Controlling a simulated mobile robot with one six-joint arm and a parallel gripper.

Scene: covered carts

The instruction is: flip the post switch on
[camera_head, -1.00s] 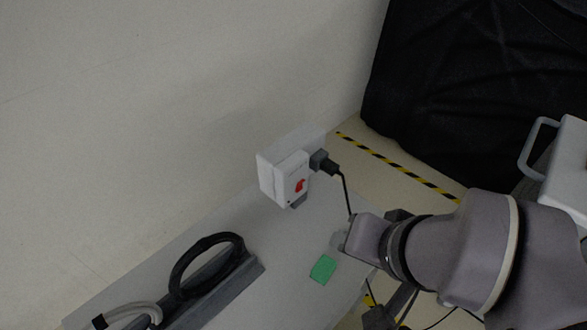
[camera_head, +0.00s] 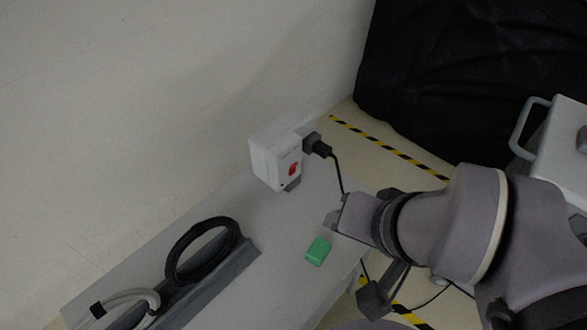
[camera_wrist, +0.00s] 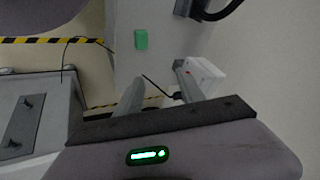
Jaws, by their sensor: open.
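The post switch is a white box (camera_head: 275,162) with a red rocker (camera_head: 293,169) on its face. It stands at the far end of a grey bench top, by the wall. A black plug (camera_head: 317,145) with a cable sits at its right side. My gripper (camera_head: 334,217) is open and empty, to the right of and nearer than the box, apart from it. In the wrist view the box (camera_wrist: 206,76) shows beyond the right finger of my gripper (camera_wrist: 158,90), which partly covers it. The rocker's position is too small to tell.
A green block (camera_head: 318,251) lies on the bench (camera_head: 262,285) near my gripper. A black cable coil (camera_head: 202,250) rests on a grey rail at left. A black cover (camera_head: 450,80) and a white cart (camera_head: 560,150) stand at right. The plug's cable hangs close to my gripper.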

